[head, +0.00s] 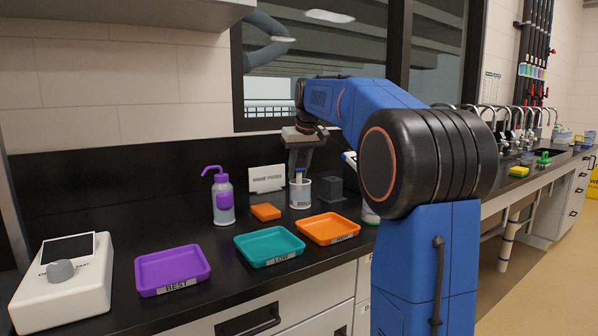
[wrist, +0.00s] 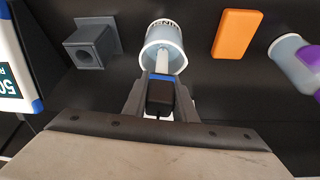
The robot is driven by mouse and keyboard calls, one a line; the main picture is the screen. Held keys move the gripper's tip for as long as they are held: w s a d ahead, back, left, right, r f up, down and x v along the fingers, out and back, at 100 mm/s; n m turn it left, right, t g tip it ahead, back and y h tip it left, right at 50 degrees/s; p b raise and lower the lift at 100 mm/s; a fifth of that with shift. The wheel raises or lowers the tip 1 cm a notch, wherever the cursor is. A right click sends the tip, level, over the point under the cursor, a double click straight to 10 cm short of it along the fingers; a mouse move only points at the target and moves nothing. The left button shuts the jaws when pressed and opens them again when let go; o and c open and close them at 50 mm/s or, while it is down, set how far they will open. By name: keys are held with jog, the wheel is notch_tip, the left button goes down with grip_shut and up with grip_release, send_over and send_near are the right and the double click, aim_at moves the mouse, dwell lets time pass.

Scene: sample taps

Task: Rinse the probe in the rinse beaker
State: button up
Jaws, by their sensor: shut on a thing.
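My gripper (head: 300,168) is shut on the probe and points down over the rinse beaker (head: 300,196), a pale cup with a label. In the wrist view my gripper (wrist: 161,98) grips the probe's dark body (wrist: 160,94), which has a blue band. The probe's pale shaft (wrist: 162,62) reaches into the mouth of the beaker (wrist: 164,36). The shaft's lower end is inside the beaker, and how deep it goes is hard to see. The beaker stands on the black bench.
A dark square holder (wrist: 88,46) and an orange block (wrist: 236,34) flank the beaker. A purple-capped wash bottle (head: 224,202) stands left. Purple (head: 150,283), teal (head: 255,258) and orange (head: 345,238) trays lie in front. A white meter (head: 85,295) sits far left.

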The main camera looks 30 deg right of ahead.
jog(key=shift+s+a, duration=0.4)
dwell(0.3)
jog(key=shift+s+d, duration=0.35)
jog(key=shift+d, duration=0.1)
jog(key=shift+w, duration=0.4)
dwell(0.8)
jog(key=shift+r, duration=4.75)
jog(key=shift+r, duration=1.5)
